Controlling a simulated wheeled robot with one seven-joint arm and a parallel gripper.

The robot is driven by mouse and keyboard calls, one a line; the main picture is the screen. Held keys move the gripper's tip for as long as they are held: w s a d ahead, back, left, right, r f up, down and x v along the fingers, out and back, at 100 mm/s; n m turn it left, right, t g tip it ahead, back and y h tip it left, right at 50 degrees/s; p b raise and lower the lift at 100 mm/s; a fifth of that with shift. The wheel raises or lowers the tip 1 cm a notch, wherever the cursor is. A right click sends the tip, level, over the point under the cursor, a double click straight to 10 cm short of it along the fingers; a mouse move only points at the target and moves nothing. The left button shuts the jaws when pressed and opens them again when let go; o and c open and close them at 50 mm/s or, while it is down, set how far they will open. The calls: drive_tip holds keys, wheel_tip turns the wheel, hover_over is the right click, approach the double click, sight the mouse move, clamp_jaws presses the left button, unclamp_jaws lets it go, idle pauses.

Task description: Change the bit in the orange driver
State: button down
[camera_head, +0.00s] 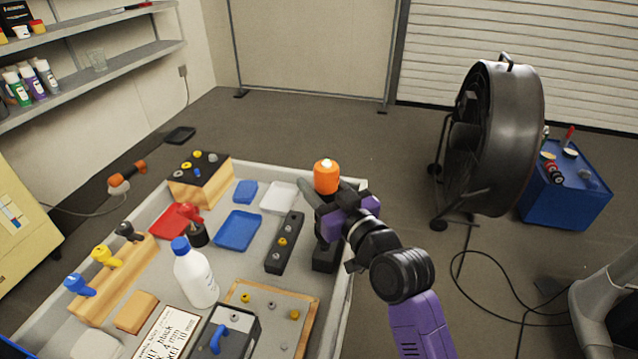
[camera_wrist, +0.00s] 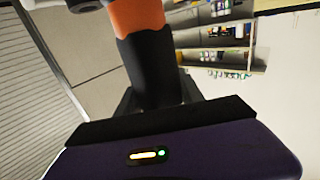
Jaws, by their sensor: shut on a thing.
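The orange driver (camera_head: 326,176) stands roughly upright over the right edge of the worktable (camera_head: 340,300), with a pale spot on its top. My gripper (camera_head: 327,208) is shut on it below the orange part. In the wrist view the driver's black lower part (camera_wrist: 148,65) sits between my fingers (camera_wrist: 152,105), with orange above it. A black block (camera_head: 325,258) stands below my gripper. A black strip (camera_head: 283,248) left of it carries a few small bits, one yellow. The driver's tip is hidden, so I cannot tell which bit it carries.
Blue tray (camera_head: 238,231), white tray (camera_head: 279,198), white bottle (camera_head: 196,276) and a wooden board (camera_head: 262,293) with several knobs crowd the table. Three coloured drivers stand in a wooden rack (camera_head: 118,278) at left. A large fan (camera_head: 505,130) stands beyond open floor to the right.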

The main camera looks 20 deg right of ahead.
wheel_tip(320, 180, up, 9)
drive_tip(key=p, duration=0.6)
drive_tip(key=shift+p, duration=0.4)
idle(0.6)
drive_tip(key=shift+r, duration=0.1)
idle(0.4)
